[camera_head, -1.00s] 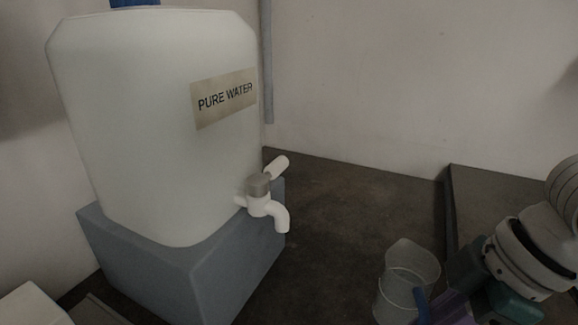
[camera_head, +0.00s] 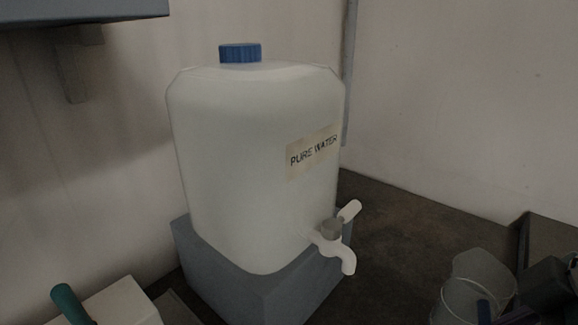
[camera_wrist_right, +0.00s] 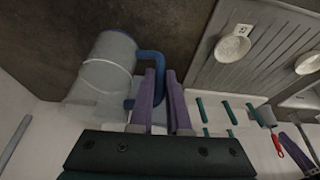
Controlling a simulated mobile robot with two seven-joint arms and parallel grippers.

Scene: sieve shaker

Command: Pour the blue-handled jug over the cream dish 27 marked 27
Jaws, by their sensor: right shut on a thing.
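The clear jug (camera_head: 475,285) with the blue handle shows at the lower right of the head view, cut by the bottom edge. My right gripper (camera_wrist_right: 164,95) is shut on its blue handle (camera_wrist_right: 151,62) in the right wrist view, and the jug body (camera_wrist_right: 104,70) is left of the purple fingers. I cannot tell how much is in the jug. A pale round dish (camera_wrist_right: 232,48) with a small tag sits on a grey ribbed surface in the wrist view; its number is not readable. My left gripper is not in view.
A large white PURE WATER container (camera_head: 250,150) with a tap (camera_head: 335,245) stands on a grey block (camera_head: 245,285), left of the jug. A second pale dish (camera_wrist_right: 308,63) and several teal-handled things (camera_wrist_right: 231,112) show in the wrist view. A white box (camera_head: 125,300) is at lower left.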

